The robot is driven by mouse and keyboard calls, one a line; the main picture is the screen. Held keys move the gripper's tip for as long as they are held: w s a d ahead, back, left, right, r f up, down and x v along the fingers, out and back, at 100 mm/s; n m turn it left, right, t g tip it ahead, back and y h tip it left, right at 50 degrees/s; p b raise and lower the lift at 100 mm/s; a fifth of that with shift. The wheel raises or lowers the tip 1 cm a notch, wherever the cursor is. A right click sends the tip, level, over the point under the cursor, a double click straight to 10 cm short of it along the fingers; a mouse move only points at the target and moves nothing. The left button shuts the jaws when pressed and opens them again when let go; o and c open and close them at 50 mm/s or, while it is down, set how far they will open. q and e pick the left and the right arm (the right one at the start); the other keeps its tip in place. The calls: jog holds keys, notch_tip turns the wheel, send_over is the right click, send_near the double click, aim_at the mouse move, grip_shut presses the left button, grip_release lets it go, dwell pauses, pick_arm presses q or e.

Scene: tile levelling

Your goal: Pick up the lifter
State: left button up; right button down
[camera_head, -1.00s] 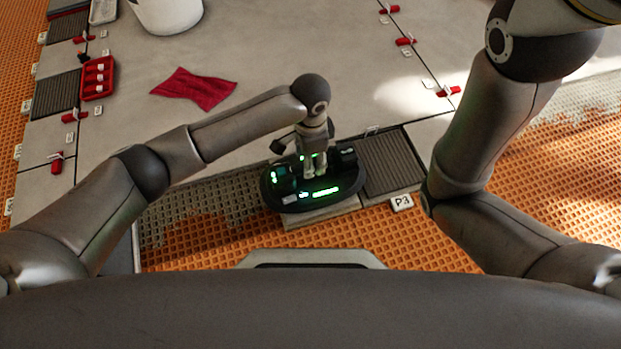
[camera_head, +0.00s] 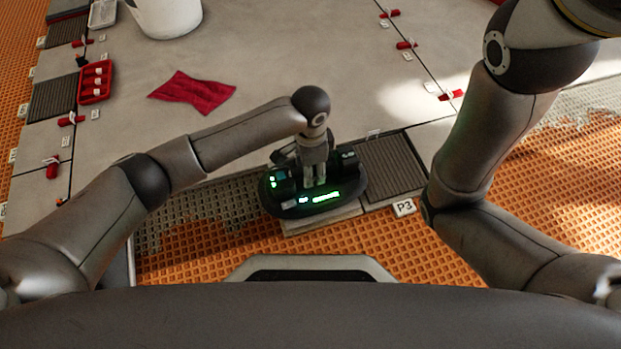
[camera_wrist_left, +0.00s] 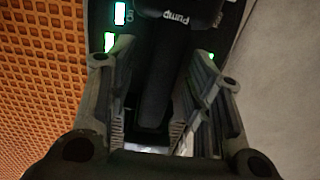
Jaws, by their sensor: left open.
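The lifter (camera_head: 290,203) is a dark oval device with green lit displays. It sits at the front edge of the grey tiles, beside the orange mat. My left gripper (camera_head: 314,182) points down over its middle. In the left wrist view the lifter's dark handle (camera_wrist_left: 158,85) runs between the two fingers of the open left gripper (camera_wrist_left: 160,120), with the word "Pump" at its far end. I cannot tell whether the fingers touch the handle. My right gripper is outside the head view; only the right arm shows.
A ridged dark grey pad (camera_head: 390,168) lies right of the lifter, with a P3 label (camera_head: 404,207) in front. A red cloth (camera_head: 193,93), a white bucket (camera_head: 166,15) and a red tray (camera_head: 96,82) lie farther back. Red clips line the tile joints.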

pick_arm(q)
jog(key=shift+f, duration=0.15)
dwell(0.5)
grip_shut()
